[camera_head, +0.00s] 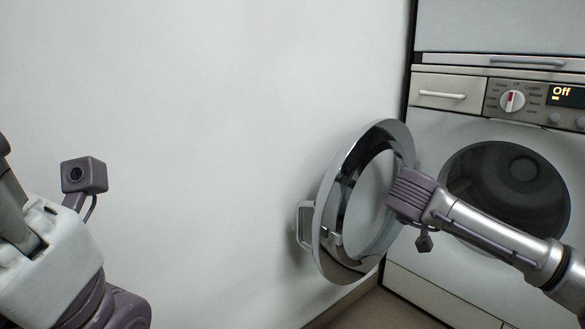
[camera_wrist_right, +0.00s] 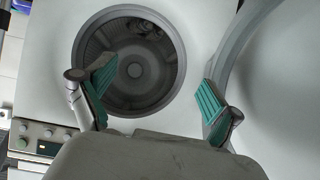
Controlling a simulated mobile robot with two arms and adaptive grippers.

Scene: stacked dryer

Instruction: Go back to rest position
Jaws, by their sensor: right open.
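My right arm comes in from the right in the head view. Its gripper (camera_head: 398,195) is in front of the inner side of the open round dryer door (camera_head: 336,237). In the right wrist view my right gripper (camera_wrist_right: 157,92) is open, with green finger pads spread apart and nothing between them. The dark drum opening (camera_wrist_right: 135,70) shows beyond the fingers. Part of my left arm shows at the lower left of the head view, but its fingers are outside the frame.
In the right wrist view the door rim (camera_wrist_right: 232,45) is close to the right finger.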

